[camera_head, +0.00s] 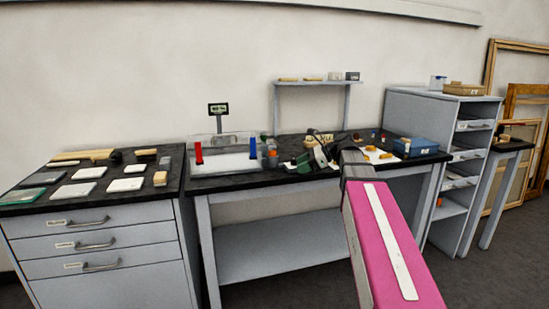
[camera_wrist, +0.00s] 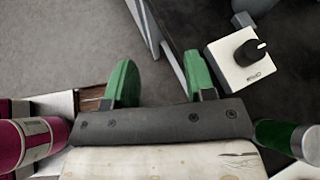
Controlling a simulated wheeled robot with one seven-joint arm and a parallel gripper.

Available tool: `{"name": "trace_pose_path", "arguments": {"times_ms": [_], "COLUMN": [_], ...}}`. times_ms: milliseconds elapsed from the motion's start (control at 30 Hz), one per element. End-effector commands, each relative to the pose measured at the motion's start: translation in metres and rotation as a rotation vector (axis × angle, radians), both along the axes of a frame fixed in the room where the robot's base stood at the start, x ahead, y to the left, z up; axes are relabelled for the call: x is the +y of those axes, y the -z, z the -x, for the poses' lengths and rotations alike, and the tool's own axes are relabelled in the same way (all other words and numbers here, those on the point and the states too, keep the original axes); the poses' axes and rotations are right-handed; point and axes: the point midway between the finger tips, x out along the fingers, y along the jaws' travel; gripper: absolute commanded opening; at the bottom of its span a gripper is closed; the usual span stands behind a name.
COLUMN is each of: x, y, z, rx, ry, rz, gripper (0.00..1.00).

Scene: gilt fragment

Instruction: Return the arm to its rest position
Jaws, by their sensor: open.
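My gripper (camera_wrist: 158,78) shows in the wrist view with two green fingers spread apart and nothing between them. Grey floor and the edge of a dark worktop (camera_wrist: 192,20) lie beyond the fingers. In the head view my pink arm reaches from the lower right toward the middle bench (camera_head: 232,182). My gripper (camera_head: 303,163) is there at the arm's far end, small and dark green in front of the bench items. Its fingertips are hard to make out in that view.
A white box with a black knob (camera_wrist: 240,58) sits close right of the fingers. The bench holds a clear tank with a red post (camera_head: 198,153), a blue box (camera_head: 416,147) and small items. A drawer cabinet (camera_head: 100,260) stands left, a grey shelf unit (camera_head: 409,105) right.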

Motion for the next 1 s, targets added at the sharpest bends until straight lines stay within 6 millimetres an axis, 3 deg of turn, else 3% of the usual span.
{"name": "trace_pose_path", "arguments": {"times_ms": [267, 467, 600, 800, 1000], "x": [-0.003, -0.012, -0.024, -0.047, -0.069], "y": [0.067, 0.148, 0.209, 0.283, 0.334], "z": [0.014, 0.039, 0.065, 0.108, 0.148], "rx": [-0.127, -0.282, -0.403, -0.55, -0.655], "ry": [-0.076, -0.235, -0.426, -0.776, -1.152], "rz": [0.164, 0.383, 0.558, 0.771, 0.899], "gripper": [0.5, 0.5, 0.5, 0.5, 0.5]}}
